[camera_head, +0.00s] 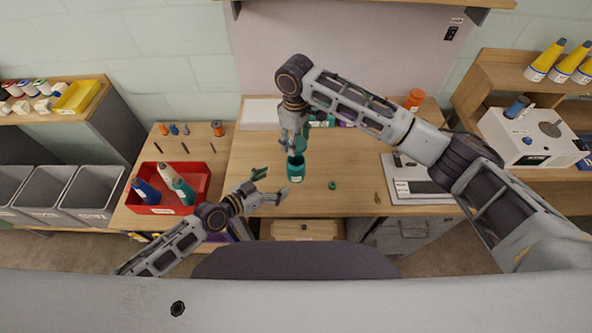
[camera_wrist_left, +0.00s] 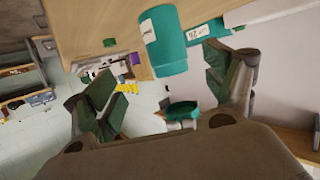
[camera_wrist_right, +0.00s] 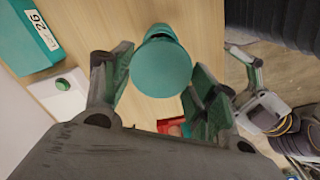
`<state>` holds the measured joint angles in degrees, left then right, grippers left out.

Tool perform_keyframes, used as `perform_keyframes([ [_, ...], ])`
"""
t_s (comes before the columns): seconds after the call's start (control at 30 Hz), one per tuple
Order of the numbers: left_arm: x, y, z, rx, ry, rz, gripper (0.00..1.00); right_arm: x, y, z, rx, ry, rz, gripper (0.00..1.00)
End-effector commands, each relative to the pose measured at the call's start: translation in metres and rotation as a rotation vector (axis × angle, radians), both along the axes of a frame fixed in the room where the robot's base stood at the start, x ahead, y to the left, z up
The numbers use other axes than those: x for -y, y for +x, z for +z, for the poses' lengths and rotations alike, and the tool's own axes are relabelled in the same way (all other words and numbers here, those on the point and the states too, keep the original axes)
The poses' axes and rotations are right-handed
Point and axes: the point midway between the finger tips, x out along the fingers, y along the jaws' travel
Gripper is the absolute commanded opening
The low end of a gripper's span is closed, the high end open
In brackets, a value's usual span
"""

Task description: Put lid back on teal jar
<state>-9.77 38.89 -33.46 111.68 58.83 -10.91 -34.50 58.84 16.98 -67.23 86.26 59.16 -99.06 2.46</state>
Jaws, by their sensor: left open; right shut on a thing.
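The teal jar (camera_head: 296,172) stands upright on the wooden table, its dark open mouth showing in the head view. It also shows in the left wrist view (camera_wrist_left: 163,40), upside down there. My right gripper (camera_head: 296,145) is above the jar, shut on the teal lid. The lid (camera_wrist_right: 162,70) shows as a round disc between the fingers in the right wrist view. In the left wrist view the lid (camera_wrist_left: 184,109) looks apart from the jar. My left gripper (camera_head: 268,187) is open and empty, left of and in front of the jar.
A small green piece (camera_head: 332,185) lies right of the jar. A teal labelled box (camera_wrist_right: 30,38) is at the back. A red tray (camera_head: 157,209) with bottles stands left, and a grey-white device (camera_head: 415,190) right. The table's front edge is near the jar.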

Motion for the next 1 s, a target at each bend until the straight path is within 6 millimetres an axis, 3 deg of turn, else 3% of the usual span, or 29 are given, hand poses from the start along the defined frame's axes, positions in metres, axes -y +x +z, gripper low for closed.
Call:
perform_keyframes([
  [0.57, -0.007, 0.005, 0.001, 0.023, -0.011, 0.016, 0.84, -0.001, 0.000, 0.001, 0.000, 0.000, 0.006, 0.46],
  [1.0, 0.002, 0.015, -0.003, 0.022, -0.012, 0.018, 0.84, -0.001, 0.000, 0.001, 0.000, 0.000, 0.006, 0.46],
])
